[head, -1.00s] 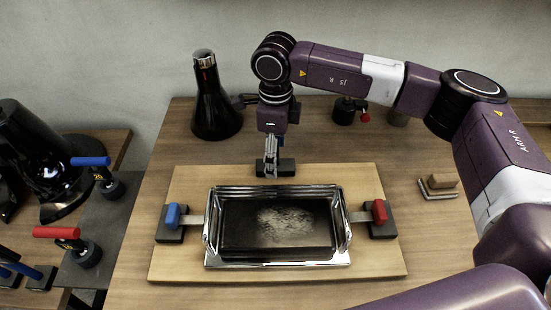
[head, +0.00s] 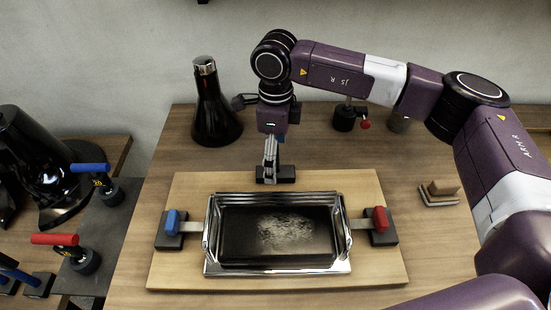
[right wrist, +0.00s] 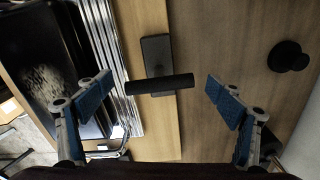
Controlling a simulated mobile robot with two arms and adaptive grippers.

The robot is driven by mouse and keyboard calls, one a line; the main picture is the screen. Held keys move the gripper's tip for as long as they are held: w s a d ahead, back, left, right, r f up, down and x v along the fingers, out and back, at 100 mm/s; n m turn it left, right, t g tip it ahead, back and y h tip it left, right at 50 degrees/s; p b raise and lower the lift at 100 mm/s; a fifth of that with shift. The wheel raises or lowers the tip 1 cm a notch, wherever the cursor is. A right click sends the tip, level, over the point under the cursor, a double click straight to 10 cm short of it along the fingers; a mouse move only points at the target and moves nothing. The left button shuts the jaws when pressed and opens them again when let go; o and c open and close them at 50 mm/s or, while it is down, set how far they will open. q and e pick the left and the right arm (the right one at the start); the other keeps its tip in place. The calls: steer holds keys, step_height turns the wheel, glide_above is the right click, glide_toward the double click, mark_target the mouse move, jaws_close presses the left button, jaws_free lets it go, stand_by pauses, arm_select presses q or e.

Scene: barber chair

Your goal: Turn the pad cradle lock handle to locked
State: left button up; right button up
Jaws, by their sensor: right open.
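The handle (head: 286,174) is a black bar on a black base plate at the back edge of a wooden board. In the right wrist view the bar (right wrist: 160,85) lies crosswise over its long plate (right wrist: 156,55). My right gripper (head: 271,175) points down at the handle and partly hides it in the head view. In the right wrist view its two blue-padded fingers (right wrist: 160,97) are wide apart, one beyond each end of the bar, with a gap on both sides. It holds nothing. My left gripper is out of view.
A chrome-framed cradle (head: 277,268) with a dark pad sits on the board (head: 180,279). Blue (head: 172,222) and red (head: 380,219) clamps flank it. A black bottle (head: 212,120) stands behind left, a red-knobbed black fixture (head: 345,118) behind right. The table right of the board is mostly clear.

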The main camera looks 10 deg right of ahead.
step_height(320, 180, up, 10)
steer(key=shift+r, duration=0.25)
stand_by(0.5)
